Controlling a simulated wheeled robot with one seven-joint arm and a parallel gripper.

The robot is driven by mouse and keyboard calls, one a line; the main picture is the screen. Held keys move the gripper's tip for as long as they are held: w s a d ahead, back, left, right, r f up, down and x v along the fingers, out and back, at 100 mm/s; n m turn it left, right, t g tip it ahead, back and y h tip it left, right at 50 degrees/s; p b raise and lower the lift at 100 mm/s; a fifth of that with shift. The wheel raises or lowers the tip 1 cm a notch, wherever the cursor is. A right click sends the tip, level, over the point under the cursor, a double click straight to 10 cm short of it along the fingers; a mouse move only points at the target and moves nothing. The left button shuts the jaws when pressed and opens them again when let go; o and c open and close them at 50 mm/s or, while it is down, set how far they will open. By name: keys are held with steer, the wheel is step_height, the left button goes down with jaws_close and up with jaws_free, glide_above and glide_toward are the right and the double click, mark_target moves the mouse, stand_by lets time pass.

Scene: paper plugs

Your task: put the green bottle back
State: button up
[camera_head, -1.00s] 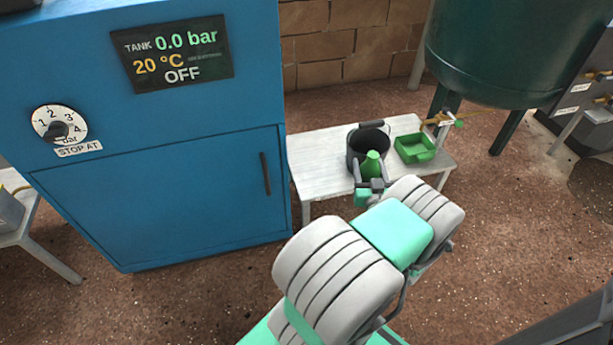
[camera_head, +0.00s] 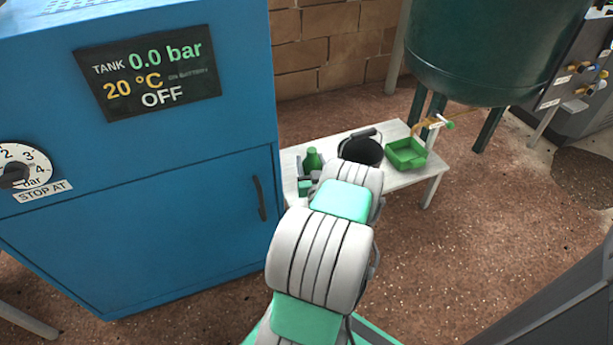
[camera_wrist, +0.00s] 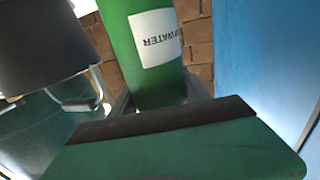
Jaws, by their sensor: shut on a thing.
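The green bottle (camera_head: 313,160) is at the left part of the white table (camera_head: 398,181), left of the black bucket. In the wrist view the green bottle (camera_wrist: 145,80) fills the upper middle, with a white label reading "WATER" partly visible and upside down. My gripper (camera_head: 308,176) is shut on the bottle's body; it also shows in the wrist view (camera_wrist: 160,105). My arm hides the bottle's lower part in the head view, so I cannot tell whether its base touches the table.
The black bucket (camera_head: 361,147) stands on the table just right of the bottle. A green tray (camera_head: 405,154) is further right, by a tap under the dark green tank (camera_head: 490,50). The blue cabinet (camera_head: 150,200) rises close on the left.

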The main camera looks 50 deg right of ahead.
step_height(320, 180, down, 6)
steer(key=w+b, duration=0.2)
steer(key=shift+d+r, duration=0.15)
steer(key=shift+d, duration=0.1)
steer(key=o, duration=1.2)
steer(key=shift+r, duration=0.1)
steer(key=v, duration=1.2)
steer(key=shift+r+b, duration=0.2)
steer(key=shift+b, duration=0.2)
steer(key=shift+s, duration=0.1)
